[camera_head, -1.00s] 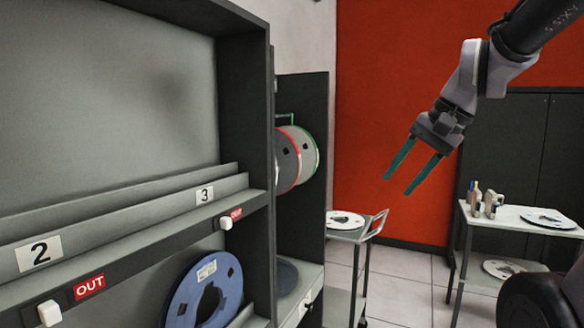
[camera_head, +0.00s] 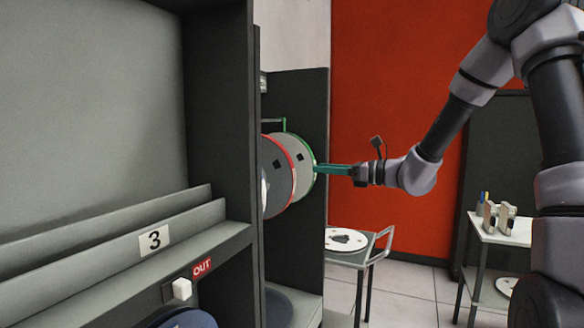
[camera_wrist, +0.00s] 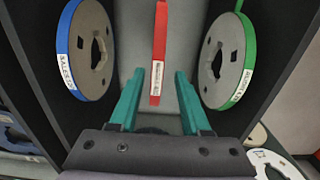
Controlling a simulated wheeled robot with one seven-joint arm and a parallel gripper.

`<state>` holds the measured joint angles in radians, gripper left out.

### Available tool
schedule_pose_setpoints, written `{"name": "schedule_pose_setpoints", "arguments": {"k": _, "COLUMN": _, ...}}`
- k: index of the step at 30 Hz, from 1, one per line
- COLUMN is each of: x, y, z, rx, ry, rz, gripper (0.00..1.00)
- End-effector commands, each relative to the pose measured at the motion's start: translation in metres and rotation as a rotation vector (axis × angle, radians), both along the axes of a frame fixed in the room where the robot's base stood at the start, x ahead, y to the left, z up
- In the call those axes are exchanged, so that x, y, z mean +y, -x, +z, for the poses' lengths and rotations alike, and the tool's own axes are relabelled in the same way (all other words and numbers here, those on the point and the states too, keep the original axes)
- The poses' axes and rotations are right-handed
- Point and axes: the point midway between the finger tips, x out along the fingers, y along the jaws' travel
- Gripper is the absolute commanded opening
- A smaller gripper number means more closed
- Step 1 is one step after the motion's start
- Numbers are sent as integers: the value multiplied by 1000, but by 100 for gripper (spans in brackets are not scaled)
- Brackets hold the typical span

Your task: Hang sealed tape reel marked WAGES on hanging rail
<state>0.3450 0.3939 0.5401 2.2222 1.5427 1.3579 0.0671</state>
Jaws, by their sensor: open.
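A red-rimmed reel (camera_wrist: 158,45) shows edge-on in the wrist view, with a white label too small to read. A blue-rimmed reel (camera_wrist: 90,50) hangs to its left and a green-rimmed reel (camera_wrist: 222,62) to its right. Their labels are not clear enough to tell which says WAGES. My gripper (camera_wrist: 159,80) is open, its teal fingers to either side of the red rim in the picture; I cannot tell whether they reach past it. In the head view my gripper (camera_head: 318,169) is at the green-rimmed reel's (camera_head: 305,170) right edge. The rail is mostly hidden.
Dark cabinet walls (camera_head: 312,110) close in the reels' bay. A shelf unit with a 3 label (camera_head: 155,240) stands at left. A small trolley (camera_head: 378,250) holds a white reel (camera_head: 345,240). A white table (camera_head: 490,232) stands at right.

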Motion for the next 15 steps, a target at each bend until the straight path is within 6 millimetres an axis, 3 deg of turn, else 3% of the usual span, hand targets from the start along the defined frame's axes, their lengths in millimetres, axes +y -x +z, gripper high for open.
{"name": "schedule_pose_setpoints", "arguments": {"k": 15, "x": 58, "y": -19, "z": 0, "rx": -3, "ry": 2, "rz": 5, "gripper": 48}}
